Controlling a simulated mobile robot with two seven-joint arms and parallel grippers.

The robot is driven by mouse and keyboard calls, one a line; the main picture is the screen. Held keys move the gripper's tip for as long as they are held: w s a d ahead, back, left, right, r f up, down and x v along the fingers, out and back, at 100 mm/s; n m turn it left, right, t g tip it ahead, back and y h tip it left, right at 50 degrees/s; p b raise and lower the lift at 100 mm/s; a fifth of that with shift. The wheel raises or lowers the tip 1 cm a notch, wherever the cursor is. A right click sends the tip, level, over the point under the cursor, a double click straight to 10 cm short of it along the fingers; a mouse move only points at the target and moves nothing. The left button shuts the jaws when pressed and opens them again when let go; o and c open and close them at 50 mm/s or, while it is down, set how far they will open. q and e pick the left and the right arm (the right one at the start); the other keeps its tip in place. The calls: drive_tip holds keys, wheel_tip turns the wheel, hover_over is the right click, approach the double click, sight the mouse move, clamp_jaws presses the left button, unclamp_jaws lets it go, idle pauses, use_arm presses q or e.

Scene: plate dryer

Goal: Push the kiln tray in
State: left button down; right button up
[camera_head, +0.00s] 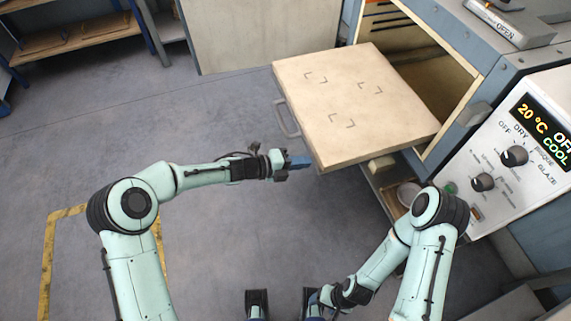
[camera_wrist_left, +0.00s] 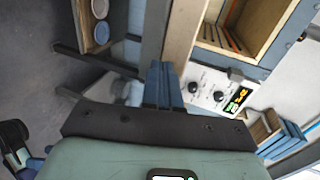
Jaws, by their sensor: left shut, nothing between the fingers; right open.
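The kiln tray (camera_head: 345,130) is a thick, cream square slab with dark corner marks on top. It sticks out of the open kiln chamber (camera_head: 436,78) towards the left. A grey handle (camera_head: 287,118) is on its left side. My left gripper (camera_head: 302,161) is shut and empty, beside the tray's near left corner; I cannot tell whether it touches. Its blue fingers also show in the left wrist view (camera_wrist_left: 163,84), below a tan strip that may be the tray's edge. My right gripper (camera_head: 315,303) is low in the head view, away from the tray, and is open.
The control panel (camera_head: 520,155), with knobs and a display, is on the kiln's near right side. A lower shelf with a round dish (camera_head: 408,193) is under the tray's near side.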

use_arm(q)
drive_tip(key=shift+w+d, duration=0.25)
drive_tip(key=shift+d, duration=0.45)
